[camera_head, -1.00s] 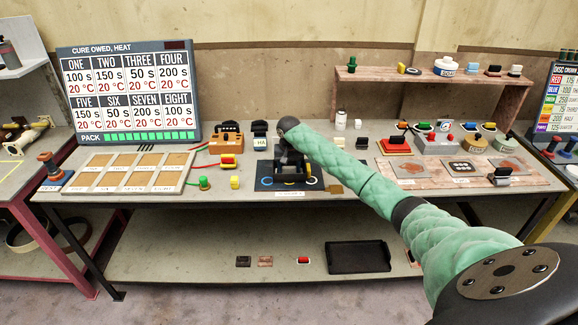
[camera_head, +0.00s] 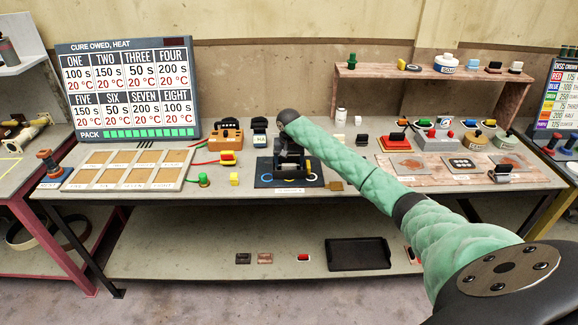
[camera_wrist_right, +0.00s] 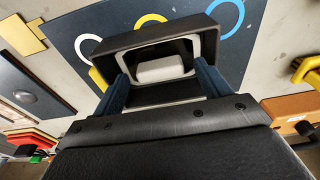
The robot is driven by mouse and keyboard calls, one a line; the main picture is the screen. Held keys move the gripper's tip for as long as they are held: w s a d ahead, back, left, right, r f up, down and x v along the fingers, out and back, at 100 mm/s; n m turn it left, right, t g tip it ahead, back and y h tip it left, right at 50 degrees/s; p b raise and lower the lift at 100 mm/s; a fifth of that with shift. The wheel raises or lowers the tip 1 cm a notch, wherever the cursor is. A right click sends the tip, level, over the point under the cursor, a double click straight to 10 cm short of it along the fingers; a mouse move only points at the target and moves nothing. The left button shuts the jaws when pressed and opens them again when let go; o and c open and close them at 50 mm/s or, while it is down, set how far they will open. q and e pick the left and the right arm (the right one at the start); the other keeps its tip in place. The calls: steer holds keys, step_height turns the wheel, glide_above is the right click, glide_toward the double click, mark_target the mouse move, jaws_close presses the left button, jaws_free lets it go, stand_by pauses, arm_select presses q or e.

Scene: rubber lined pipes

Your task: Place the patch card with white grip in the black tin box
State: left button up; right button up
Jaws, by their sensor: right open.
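The black tin box (camera_wrist_right: 125,42) is a dark open-topped box below my right gripper in the right wrist view. A white block-like grip (camera_wrist_right: 160,70), the patch card's white grip, shows inside its rim with a pale surround; the card itself is mostly hidden. My right gripper (camera_wrist_right: 161,78) is open, its two blue fingers on either side of the white grip at the box opening. I cannot tell whether they touch it. In the head view my right gripper (camera_head: 291,160) is over the dark blue mat (camera_head: 264,178), largely hiding the box. My left gripper is not in view.
The mat bears yellow, white and blue rings. A heat board (camera_head: 128,90) and a compartment panel (camera_head: 130,169) stand at left. A raised shelf (camera_head: 420,76) is at back right.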

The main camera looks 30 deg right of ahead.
arm_select(q)
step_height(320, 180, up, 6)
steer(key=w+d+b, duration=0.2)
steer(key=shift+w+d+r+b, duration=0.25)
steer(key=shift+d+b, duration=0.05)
steer(key=shift+b, duration=0.05)
arm_select(e)
step_height(320, 180, up, 10)
steer(key=s, duration=0.1)
steer(key=shift+a+r, duration=0.25)
steer(key=shift+a, duration=0.05)
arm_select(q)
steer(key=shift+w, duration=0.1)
arm_select(e)
steer(key=shift+s+f, duration=0.1)
